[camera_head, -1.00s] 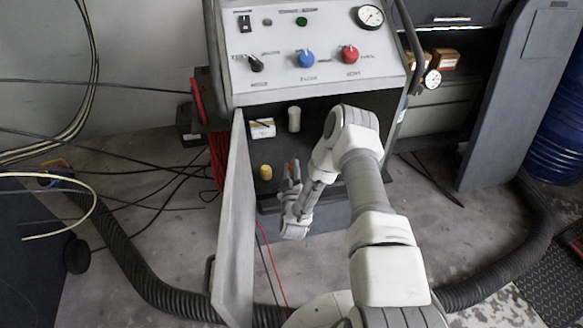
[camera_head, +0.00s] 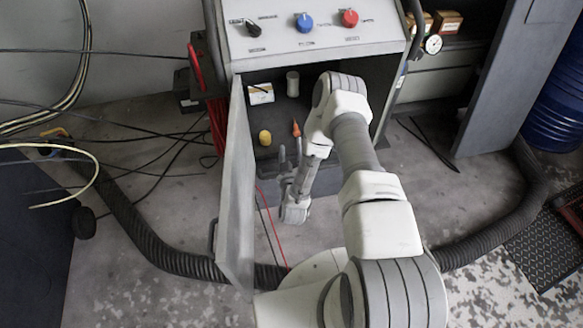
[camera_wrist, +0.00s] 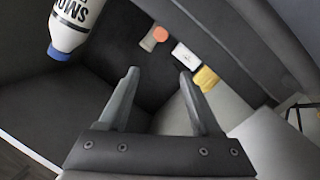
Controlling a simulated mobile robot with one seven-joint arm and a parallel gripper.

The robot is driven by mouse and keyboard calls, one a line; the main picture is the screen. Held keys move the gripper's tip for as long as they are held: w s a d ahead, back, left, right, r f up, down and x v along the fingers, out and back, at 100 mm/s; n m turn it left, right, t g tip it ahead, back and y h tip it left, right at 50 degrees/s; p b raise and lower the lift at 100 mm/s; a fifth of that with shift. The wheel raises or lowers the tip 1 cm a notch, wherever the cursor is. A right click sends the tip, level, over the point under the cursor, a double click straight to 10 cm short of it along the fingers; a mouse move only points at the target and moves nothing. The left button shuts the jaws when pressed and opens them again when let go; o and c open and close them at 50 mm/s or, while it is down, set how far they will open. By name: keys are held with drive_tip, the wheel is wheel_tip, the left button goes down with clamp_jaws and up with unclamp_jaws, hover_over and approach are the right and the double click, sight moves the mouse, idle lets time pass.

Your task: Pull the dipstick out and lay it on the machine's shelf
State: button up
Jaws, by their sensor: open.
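An orange-red piece (camera_head: 296,128), perhaps the dipstick's handle, shows in the machine's open compartment in the head view. In the wrist view an orange piece (camera_wrist: 160,34) shows beside a grey cylinder; no dipstick rod can be made out. The machine's dark shelf (camera_head: 277,112) forms the compartment floor. My gripper (camera_head: 291,158) is in front of the shelf, below the orange-red piece in the picture. In the wrist view my gripper (camera_wrist: 158,75) is open, with nothing between its fingers. The orange piece lies beyond the fingertips, apart from them.
A white bottle with a blue cap (camera_wrist: 75,25) shows in the wrist view. The open door (camera_head: 238,185) stands left of my gripper. Hoses cross the floor.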

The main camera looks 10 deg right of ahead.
drive_tip(key=p+v, duration=0.9)
drive_tip(key=v, duration=0.1)
drive_tip(key=shift+s, duration=0.4)
drive_tip(key=shift+a+r, duration=0.1)
idle(0.3)
